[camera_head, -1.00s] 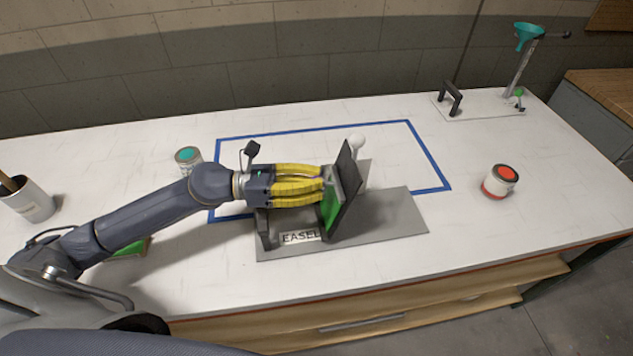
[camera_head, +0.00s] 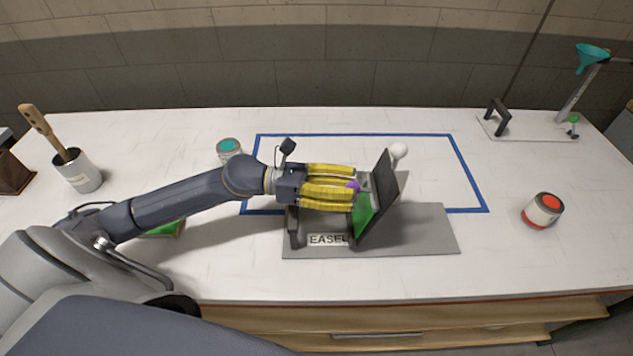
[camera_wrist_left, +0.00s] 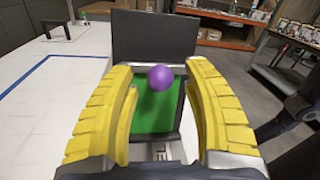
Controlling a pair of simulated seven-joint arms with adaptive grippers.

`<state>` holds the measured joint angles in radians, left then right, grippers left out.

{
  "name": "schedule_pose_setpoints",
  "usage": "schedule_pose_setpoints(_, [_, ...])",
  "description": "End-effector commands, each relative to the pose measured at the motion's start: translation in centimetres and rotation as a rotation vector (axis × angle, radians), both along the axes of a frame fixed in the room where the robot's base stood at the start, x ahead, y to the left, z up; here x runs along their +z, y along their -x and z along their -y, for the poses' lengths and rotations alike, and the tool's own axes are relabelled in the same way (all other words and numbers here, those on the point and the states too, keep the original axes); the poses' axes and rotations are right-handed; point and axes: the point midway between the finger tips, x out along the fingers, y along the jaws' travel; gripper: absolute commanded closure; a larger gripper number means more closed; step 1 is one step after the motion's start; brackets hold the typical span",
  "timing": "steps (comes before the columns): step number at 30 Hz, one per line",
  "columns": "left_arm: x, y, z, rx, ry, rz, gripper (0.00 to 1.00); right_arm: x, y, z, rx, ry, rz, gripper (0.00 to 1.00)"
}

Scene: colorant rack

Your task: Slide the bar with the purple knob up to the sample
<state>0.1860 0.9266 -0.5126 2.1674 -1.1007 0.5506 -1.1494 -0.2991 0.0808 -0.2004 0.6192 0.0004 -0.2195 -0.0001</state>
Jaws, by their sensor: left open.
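The purple knob (camera_wrist_left: 160,77) sits on a thin bar across the upper part of the green sample (camera_wrist_left: 158,110) in the left wrist view. The sample rests against the dark easel panel (camera_wrist_left: 153,35). In the head view the knob (camera_head: 353,187) shows just by the fingertips, and the green sample (camera_head: 363,212) is partly hidden by the fingers. My left gripper (camera_head: 352,187) is open, its yellow fingers pointing at the panel. In the wrist view its fingers (camera_wrist_left: 165,90) stand on either side of the knob, apart from it. My right gripper is not in view.
The grey easel base (camera_head: 430,235) stands on the white table, partly inside a blue taped outline (camera_head: 470,185). A red paint can (camera_head: 543,211) is at the right, a teal can (camera_head: 229,148) behind my arm. A cup with a brush (camera_head: 80,172) stands left. Right front table is clear.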

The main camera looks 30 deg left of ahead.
Motion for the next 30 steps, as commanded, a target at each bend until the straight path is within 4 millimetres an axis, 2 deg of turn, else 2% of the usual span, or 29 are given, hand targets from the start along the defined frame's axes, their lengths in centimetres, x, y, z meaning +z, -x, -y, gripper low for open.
schedule_pose_setpoints(18, [-0.1,2.8,-7.8,0.002,-0.002,-0.003,0.5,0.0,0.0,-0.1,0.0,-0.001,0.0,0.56])
schedule_pose_setpoints(24, [-0.1,3.3,-9.4,0.002,-0.001,-0.001,0.5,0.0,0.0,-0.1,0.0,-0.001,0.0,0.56])
schedule_pose_setpoints(30, [0.0,3.6,-10.2,0.001,0.0,0.0,0.5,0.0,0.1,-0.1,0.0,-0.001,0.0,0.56])
